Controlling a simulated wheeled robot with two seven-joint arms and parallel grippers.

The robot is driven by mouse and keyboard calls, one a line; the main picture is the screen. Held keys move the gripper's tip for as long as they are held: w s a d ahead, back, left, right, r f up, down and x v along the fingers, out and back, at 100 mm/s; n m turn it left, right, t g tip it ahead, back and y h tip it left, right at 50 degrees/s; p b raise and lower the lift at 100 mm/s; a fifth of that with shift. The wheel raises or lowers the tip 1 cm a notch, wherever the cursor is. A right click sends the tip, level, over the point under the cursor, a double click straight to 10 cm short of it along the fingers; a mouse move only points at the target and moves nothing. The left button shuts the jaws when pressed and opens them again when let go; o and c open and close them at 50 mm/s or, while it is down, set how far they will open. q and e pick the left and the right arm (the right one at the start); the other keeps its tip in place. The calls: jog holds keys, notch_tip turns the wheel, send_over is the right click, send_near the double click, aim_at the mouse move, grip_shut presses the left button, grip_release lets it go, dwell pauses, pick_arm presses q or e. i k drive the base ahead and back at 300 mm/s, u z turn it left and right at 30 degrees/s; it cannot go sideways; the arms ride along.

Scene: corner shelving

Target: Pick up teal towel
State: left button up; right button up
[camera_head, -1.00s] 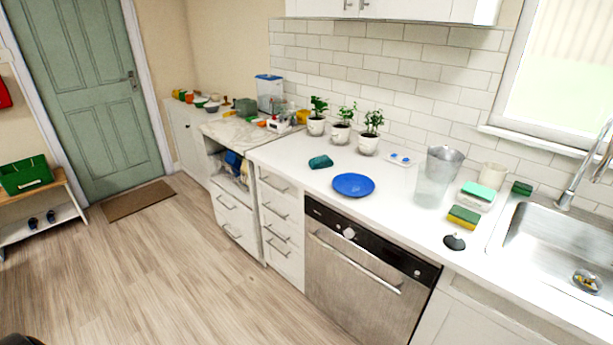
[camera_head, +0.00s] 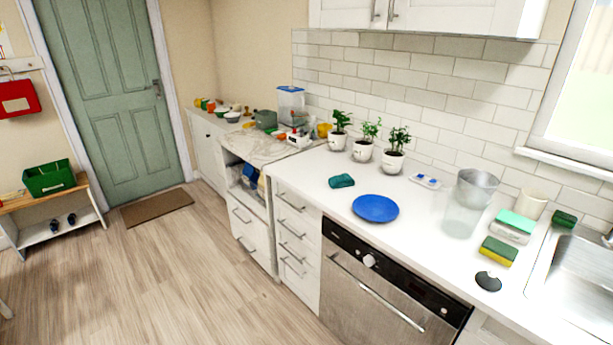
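A small folded teal towel (camera_head: 341,181) lies on the white counter (camera_head: 318,165), left of and a little behind the round blue plate (camera_head: 375,208). It is apart from the plate. Neither of my grippers shows in the head view.
Potted plants (camera_head: 363,150) stand behind the towel by the tiled wall. A clear bin (camera_head: 467,207), sponges (camera_head: 498,251) and the sink (camera_head: 575,275) are to the right. The dishwasher (camera_head: 380,295) and drawers (camera_head: 298,235) form the counter's front. The wooden floor (camera_head: 190,270) at left is clear.

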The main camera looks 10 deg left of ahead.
aim_at(344, 180)
jog(key=u, duration=0.2)
jog(key=i, duration=1.3)
jog(key=z, duration=0.7)
